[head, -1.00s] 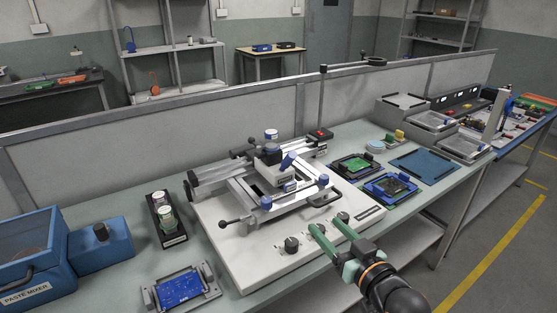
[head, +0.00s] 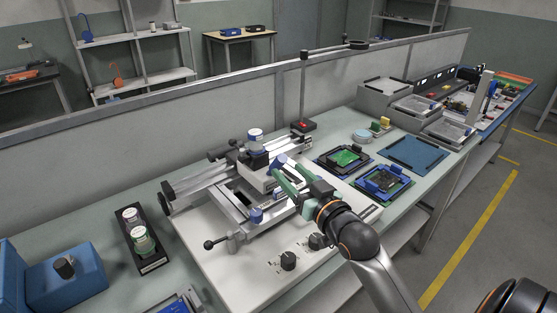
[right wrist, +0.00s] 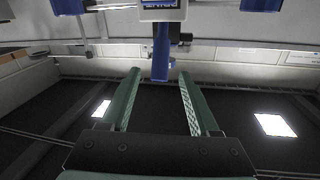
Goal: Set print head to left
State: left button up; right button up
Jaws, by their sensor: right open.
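The stencil printer (head: 190,232) stands on the bench with a rail across its back. The print head (head: 252,158), a grey and dark block with a blue handle (head: 277,163), sits on this rail, towards its right part. My right gripper (head: 285,174) has green fingers, open and close to the blue handle. In the right wrist view the blue handle (right wrist: 160,55) hangs ahead, between the lines of the two open fingers (right wrist: 158,75). Whether a finger touches it cannot be told. My left gripper is not in view.
A black tray with two jars (head: 140,240) stands left of the printer. A blue mat (head: 413,154) lies beyond. A post with an arm (head: 303,90) rises behind the printer.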

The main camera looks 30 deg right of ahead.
aim_at(279, 162)
jog(key=w, duration=0.6)
jog(key=shift+d, duration=0.25)
jog(key=shift+s, duration=0.1)
grip_shut()
dwell(1.1)
